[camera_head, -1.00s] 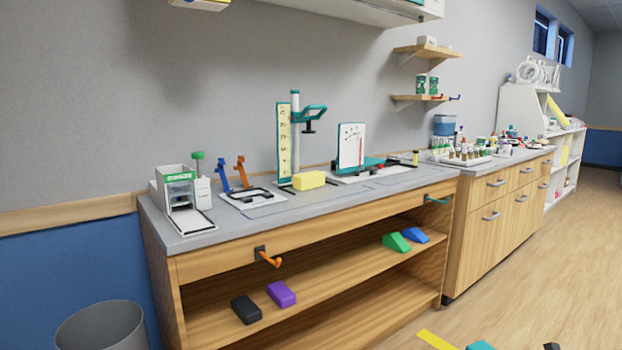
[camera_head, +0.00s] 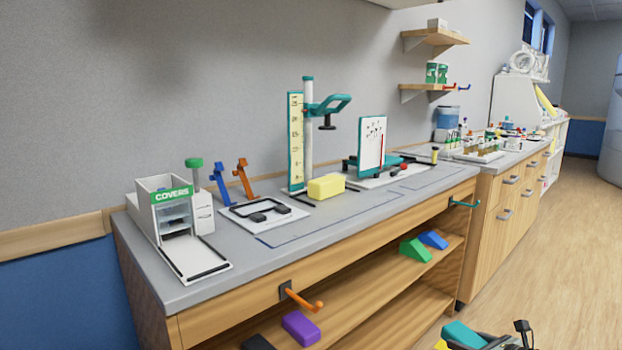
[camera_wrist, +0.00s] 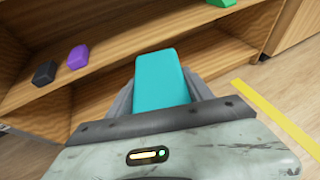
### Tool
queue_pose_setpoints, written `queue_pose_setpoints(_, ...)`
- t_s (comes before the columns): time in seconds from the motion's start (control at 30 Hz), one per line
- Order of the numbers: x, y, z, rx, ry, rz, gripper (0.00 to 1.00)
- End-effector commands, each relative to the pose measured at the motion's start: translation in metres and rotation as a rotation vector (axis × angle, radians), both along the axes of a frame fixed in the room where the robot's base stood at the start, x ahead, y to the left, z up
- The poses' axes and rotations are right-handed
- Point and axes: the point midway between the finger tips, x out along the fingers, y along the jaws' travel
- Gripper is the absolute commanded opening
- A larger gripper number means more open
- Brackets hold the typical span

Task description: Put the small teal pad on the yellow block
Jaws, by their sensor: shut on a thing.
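The small teal pad (camera_wrist: 160,78) is held between the fingers of my gripper (camera_wrist: 161,92) in the wrist view. The same pad (camera_head: 464,334) shows at the bottom edge of the head view, low in front of the bench and above the floor. My gripper is shut on it; most of my gripper is outside the head view. The yellow block (camera_head: 327,187) rests on the grey bench top, in front of the measuring post with the teal arm. The pad is apart from the block, lower and to its right in the picture.
The bench top (camera_head: 340,222) has free room in front of the block. An orange hook (camera_head: 305,299) and a teal hook (camera_head: 463,203) stick out from the bench front. The shelf below holds purple (camera_head: 300,327), black, green (camera_head: 415,250) and blue (camera_head: 433,240) blocks.

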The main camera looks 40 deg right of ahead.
Motion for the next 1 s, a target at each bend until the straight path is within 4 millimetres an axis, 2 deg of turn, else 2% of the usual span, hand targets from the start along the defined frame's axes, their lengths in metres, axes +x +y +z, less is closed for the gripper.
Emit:
queue_pose_setpoints(0.33,0.006,0.001,0.002,0.001,0.0,0.007,0.21)
queue_pose_setpoints(0.43,0.013,-0.002,0.02,0.003,-0.001,-0.005,0.21)
queue_pose_setpoints(0.57,0.038,0.001,0.073,0.004,-0.002,0.007,0.21)
queue_pose_setpoints(0.67,0.065,0.009,0.123,0.004,-0.002,0.035,0.21)
queue_pose_setpoints(0.9,0.131,0.037,0.231,0.002,-0.002,0.121,0.21)
queue_pose_setpoints(1.0,0.154,0.051,0.267,0.001,-0.001,0.157,0.21)
